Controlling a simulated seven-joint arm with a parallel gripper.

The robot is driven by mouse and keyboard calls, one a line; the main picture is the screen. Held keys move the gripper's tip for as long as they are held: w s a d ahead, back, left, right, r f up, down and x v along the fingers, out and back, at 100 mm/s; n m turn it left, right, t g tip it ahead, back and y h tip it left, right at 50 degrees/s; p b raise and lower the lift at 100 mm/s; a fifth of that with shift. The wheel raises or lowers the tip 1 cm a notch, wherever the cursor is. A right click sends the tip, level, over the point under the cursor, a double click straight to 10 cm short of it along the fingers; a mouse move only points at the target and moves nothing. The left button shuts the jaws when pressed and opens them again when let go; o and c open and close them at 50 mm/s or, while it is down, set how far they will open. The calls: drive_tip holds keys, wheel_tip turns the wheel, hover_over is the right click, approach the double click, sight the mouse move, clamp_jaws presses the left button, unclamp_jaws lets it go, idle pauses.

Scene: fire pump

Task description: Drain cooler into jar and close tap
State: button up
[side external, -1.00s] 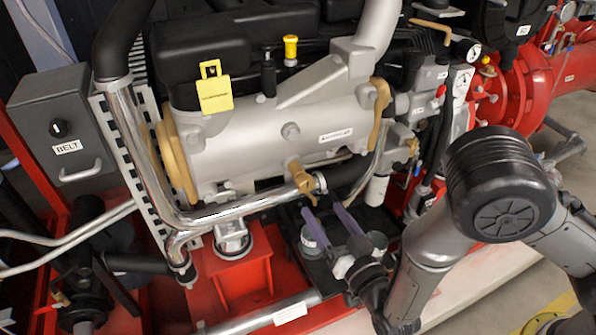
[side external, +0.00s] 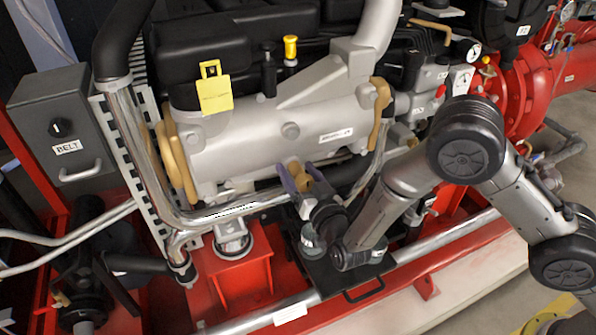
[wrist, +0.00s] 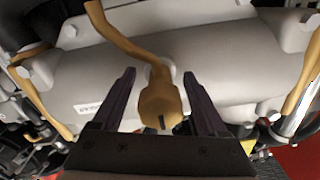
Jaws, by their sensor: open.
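The cooler (side external: 245,145) is a grey horizontal cylinder on the engine's side; it fills much of the wrist view (wrist: 220,75). A brass tap (side external: 301,181) sits low on its front and shows between my fingers in the wrist view (wrist: 160,98). My gripper (side external: 298,171) is open, with its purple fingers on either side of the tap; the wrist view (wrist: 159,76) shows gaps beside it. A small round container (side external: 311,241), perhaps the jar, stands below on a black tray (side external: 345,279), partly hidden by my arm. I cannot see any liquid.
A chrome pipe (side external: 215,213) runs left of and below the cooler. A red frame (side external: 245,280) lies beneath. A grey box marked BELT (side external: 62,130) stands at the left, and a yellow tag (side external: 214,95) hangs above the cooler. Gauges and red pipework crowd the right.

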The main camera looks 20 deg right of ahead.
drive_tip(key=shift+c, duration=0.3)
clamp_jaws()
drive_tip(key=shift+n, duration=0.4)
drive_tip(key=shift+a+f+n, duration=0.1)
drive_tip(key=shift+n, duration=9.4)
